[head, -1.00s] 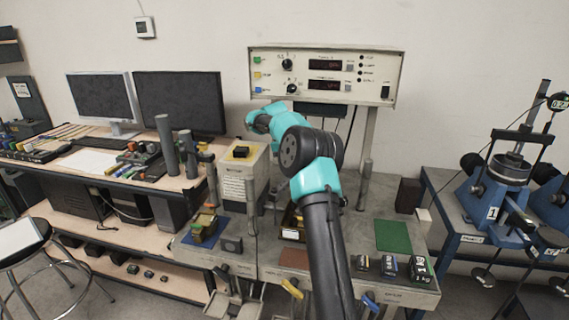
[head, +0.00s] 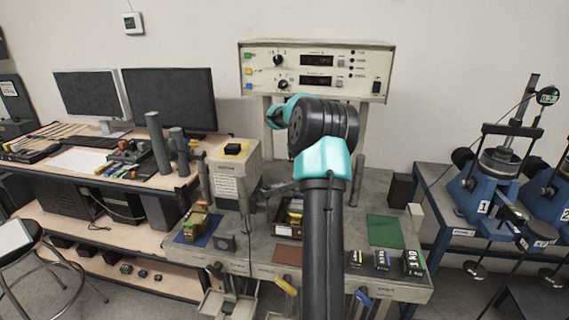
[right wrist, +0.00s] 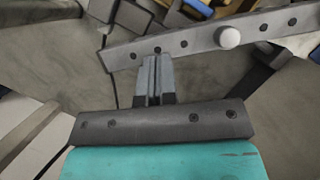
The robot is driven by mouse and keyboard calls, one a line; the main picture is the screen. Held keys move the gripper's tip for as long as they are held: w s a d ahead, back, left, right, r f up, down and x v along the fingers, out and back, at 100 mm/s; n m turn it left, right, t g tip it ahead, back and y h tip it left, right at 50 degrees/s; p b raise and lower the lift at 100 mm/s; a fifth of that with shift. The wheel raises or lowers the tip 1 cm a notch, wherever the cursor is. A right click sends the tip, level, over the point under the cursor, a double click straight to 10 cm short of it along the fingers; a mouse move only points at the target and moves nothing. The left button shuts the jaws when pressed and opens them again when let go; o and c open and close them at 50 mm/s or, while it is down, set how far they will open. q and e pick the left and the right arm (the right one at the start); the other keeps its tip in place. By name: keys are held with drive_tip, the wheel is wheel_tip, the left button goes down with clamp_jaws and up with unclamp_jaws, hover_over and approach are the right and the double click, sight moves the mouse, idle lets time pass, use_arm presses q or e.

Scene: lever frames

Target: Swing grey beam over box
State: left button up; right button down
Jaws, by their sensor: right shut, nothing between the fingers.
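The grey beam (right wrist: 200,42), a flat bar with a row of holes and a round white knob, crosses the upper part of the right wrist view. It also shows in the head view (head: 281,188), partly hidden behind my right arm. My right gripper (right wrist: 152,60) is shut and empty, its fingertips right at the near edge of the beam; I cannot tell whether they touch. An open box (head: 287,231) with small items inside stands on the grey bench, partly behind my arm. My left gripper is not in view.
A cream cabinet (head: 233,180) with a black-and-yellow top piece stands left of the arm. A control panel (head: 315,72) is behind. A thin post (head: 357,180) rises beside the arm.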

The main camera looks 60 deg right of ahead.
drive_tip(key=s+a+m+t+y, duration=0.1)
drive_tip(key=s+a+m+t, duration=0.1)
drive_tip(key=s+a+m, duration=0.5)
drive_tip(key=shift+s+a+m+t+y, duration=0.3)
drive_tip(key=shift+s+a+m, duration=0.1)
drive_tip(key=shift+s, duration=0.1)
drive_tip(key=v, duration=1)
drive_tip(key=shift+w, duration=0.15)
idle(0.4)
